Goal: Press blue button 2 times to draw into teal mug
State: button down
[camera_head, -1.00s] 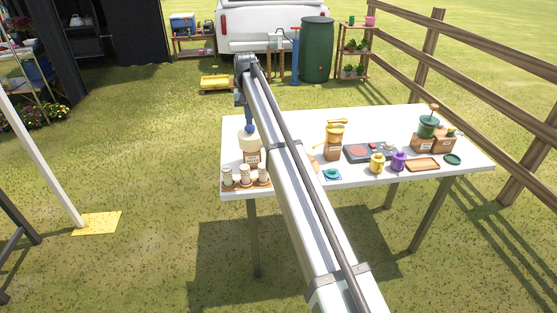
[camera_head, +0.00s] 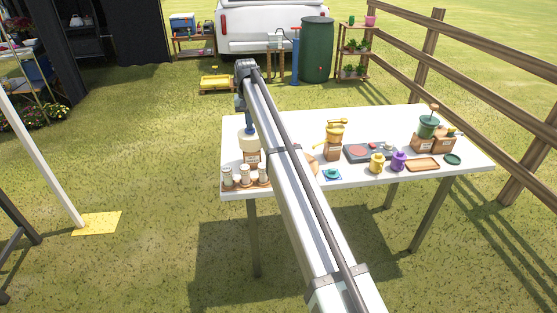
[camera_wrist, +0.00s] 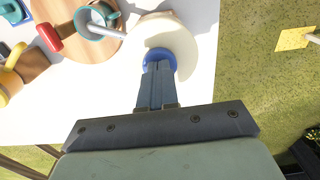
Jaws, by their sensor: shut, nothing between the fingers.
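The cream round dispenser (camera_wrist: 182,42) has a blue button (camera_wrist: 158,54) on top. In the wrist view my gripper (camera_wrist: 158,66) is shut and empty, its fingertips at the button and partly covering it. They appear to touch it. The teal mug (camera_wrist: 108,13) stands on a round wooden board (camera_wrist: 75,55) beside the dispenser, and the dispenser's grey spout reaches over its mouth. Its contents cannot be made out. In the head view the dispenser (camera_head: 249,148) stands at the table's left end below my wrist, and my arm hides the mug.
A rack of small jars (camera_head: 246,178) stands in front of the dispenser. A yellow grinder (camera_head: 334,140), a yellow mug (camera_head: 377,163) and a purple mug (camera_head: 398,161) are farther right on the white table (camera_head: 290,190). A red-handled thing (camera_wrist: 49,37) is near the teal mug.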

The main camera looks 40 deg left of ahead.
jog(key=shift+r, duration=1.3)
jog(key=shift+r, duration=0.1)
dwell(2.0)
notch_tip(320, 180, up, 6)
jog(key=shift+f, duration=0.1)
dwell(0.6)
dwell(0.4)
